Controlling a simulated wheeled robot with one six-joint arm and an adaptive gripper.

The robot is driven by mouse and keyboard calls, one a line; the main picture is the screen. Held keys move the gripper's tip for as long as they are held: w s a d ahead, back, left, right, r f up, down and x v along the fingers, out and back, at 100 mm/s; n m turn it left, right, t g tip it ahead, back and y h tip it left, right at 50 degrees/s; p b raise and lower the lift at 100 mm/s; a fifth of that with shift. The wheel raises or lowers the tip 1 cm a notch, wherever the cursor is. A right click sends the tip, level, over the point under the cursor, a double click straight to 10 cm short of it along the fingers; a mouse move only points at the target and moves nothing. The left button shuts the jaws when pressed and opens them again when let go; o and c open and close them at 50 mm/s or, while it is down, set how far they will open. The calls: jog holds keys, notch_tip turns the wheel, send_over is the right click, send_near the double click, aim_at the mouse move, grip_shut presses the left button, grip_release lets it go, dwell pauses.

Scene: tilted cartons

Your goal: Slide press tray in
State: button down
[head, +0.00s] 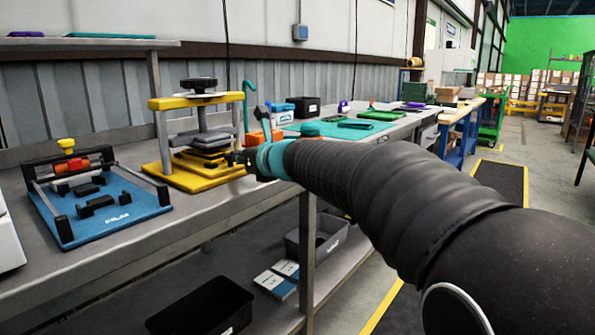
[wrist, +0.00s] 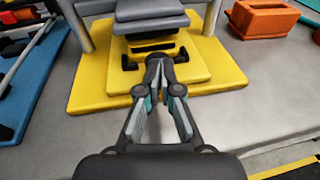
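The press (head: 200,130) stands on the grey bench, with a yellow base (wrist: 90,95), upright posts, a yellow top plate and a dark knob. Its tray (wrist: 195,72) is a smaller yellow plate lying on the base, with a black handle (wrist: 130,62) on its front edge. Grey plates (wrist: 150,27) sit above the tray, between the posts. My gripper (wrist: 160,66) points level at the middle of the handle, its fingertips drawn together. The tips hide the handle's middle, and I cannot tell whether they touch it. In the head view, my arm hides part of the gripper.
A blue fixture board (head: 110,215) with black clamps lies left of the press. An orange block (wrist: 265,18) stands to its right. Teal mats (head: 340,130) lie farther along the bench. Bins (head: 205,305) sit on the lower shelf. The bench's front strip is clear.

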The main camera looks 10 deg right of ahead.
jog(key=shift+a+r, duration=0.1)
jog(key=shift+r, duration=0.1)
jog(key=v, duration=1.3)
jog(key=s+d+f+n+g+h, duration=0.1)
jog(key=s+f+n+g+h, duration=0.15)
jog(key=s+f+n, duration=0.5)
jog(key=s+d+f+n+g+h, duration=0.1)
jog(key=s+f+n+g, duration=0.25)
jog(key=f+n, duration=0.65)
jog(key=s+d+f+n+h, duration=0.1)
jog(key=s+d+f+n, duration=0.1)
jog(key=s, duration=0.4)
jog(key=s+d+f+n+g+h, duration=0.1)
jog(key=s+d+f+n+h, duration=0.1)
jog(key=s+d+f+n, duration=0.1)
jog(key=s+d+f+n+h, duration=0.2)
jog(key=s+n, duration=0.4)
jog(key=s, duration=0.3)
jog(key=shift+d+f+n+g, duration=0.35)
jog(key=shift+d+f, duration=0.3)
jog(key=shift+d, duration=0.45)
jog(key=shift+h, duration=0.25)
